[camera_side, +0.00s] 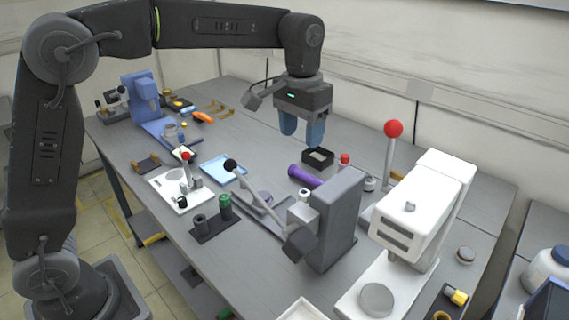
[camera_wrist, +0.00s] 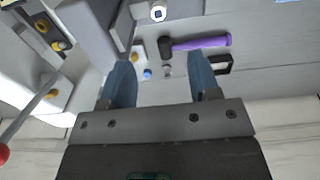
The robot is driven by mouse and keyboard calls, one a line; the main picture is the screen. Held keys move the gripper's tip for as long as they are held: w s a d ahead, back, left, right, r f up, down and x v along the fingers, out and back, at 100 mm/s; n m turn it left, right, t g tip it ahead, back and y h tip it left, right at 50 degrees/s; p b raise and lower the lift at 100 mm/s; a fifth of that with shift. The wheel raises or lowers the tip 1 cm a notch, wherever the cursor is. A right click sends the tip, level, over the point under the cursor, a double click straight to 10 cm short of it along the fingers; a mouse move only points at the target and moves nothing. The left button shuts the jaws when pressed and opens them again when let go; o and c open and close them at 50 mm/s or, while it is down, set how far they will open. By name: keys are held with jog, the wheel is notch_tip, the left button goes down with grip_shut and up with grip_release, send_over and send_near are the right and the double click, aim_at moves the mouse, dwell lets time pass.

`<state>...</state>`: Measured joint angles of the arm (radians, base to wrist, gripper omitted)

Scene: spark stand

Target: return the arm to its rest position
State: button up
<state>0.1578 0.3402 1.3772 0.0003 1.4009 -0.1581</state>
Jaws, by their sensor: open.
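My gripper (camera_side: 303,138) hangs from the arm above the back part of the grey bench, pointing down with blue fingers. In the wrist view my gripper (camera_wrist: 160,85) has its two fingers spread apart with nothing held between them. In the side view it is above and just behind a small black open box (camera_side: 318,158). A purple-handled tool (camera_side: 305,176) lies just in front of the box. In the wrist view the purple-handled hammer (camera_wrist: 200,42) lies beyond the fingertips, and the black box (camera_wrist: 221,64) shows beside the right finger.
A grey press (camera_side: 335,220) with a black-knobbed lever and a white press (camera_side: 425,210) with a red-knobbed lever (camera_side: 393,130) stand tall on the right. A blue machine (camera_side: 142,100) stands at the far left. The wall rises close behind the bench.

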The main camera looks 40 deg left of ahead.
jog(key=s+a+r+t, duration=0.1)
jog(key=s+a+t, duration=0.1)
jog(key=s, duration=0.5)
jog(key=s+a+r+t, duration=0.1)
jog(key=s+a+r, duration=0.15)
jog(key=s, duration=0.45)
jog(key=s+a+f+t, duration=0.2)
jog(key=s+f, duration=0.4)
jog(key=s, duration=0.4)
jog(key=shift+a+f, duration=0.2)
jog(key=shift+a, duration=0.1)
